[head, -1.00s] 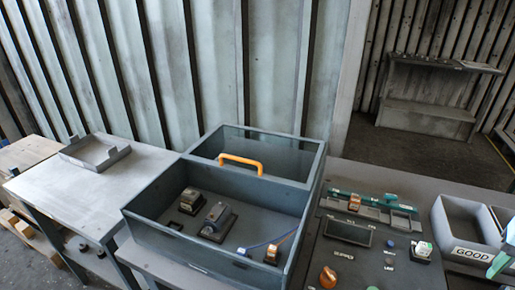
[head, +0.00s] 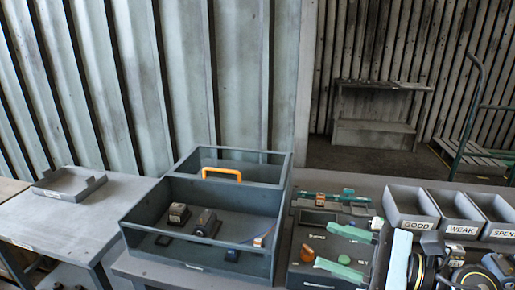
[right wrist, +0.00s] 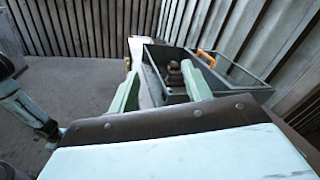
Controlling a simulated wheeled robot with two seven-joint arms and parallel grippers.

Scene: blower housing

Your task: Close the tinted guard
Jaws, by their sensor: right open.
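The blower housing is an open grey box (head: 190,262) on the bench in the head view. Its tinted guard (head: 262,172) is a see-through panel at the rear part of the box, with an orange handle (head: 222,172). The front part is uncovered and shows parts inside. My right gripper (head: 322,246) is open and empty, its green fingers pointing left over the panel right of the box, apart from the handle. In the right wrist view the box and orange handle (right wrist: 207,58) show beyond the open fingers (right wrist: 160,75). My left gripper is not in view.
Right of the box is a control panel (head: 310,240) with an orange knob and small parts. Bins labelled GOOD (head: 412,224), WEAK (head: 462,229) and SPENT stand farther right. A side table (head: 70,225) with a shallow tray (head: 68,184) is at left, mostly bare.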

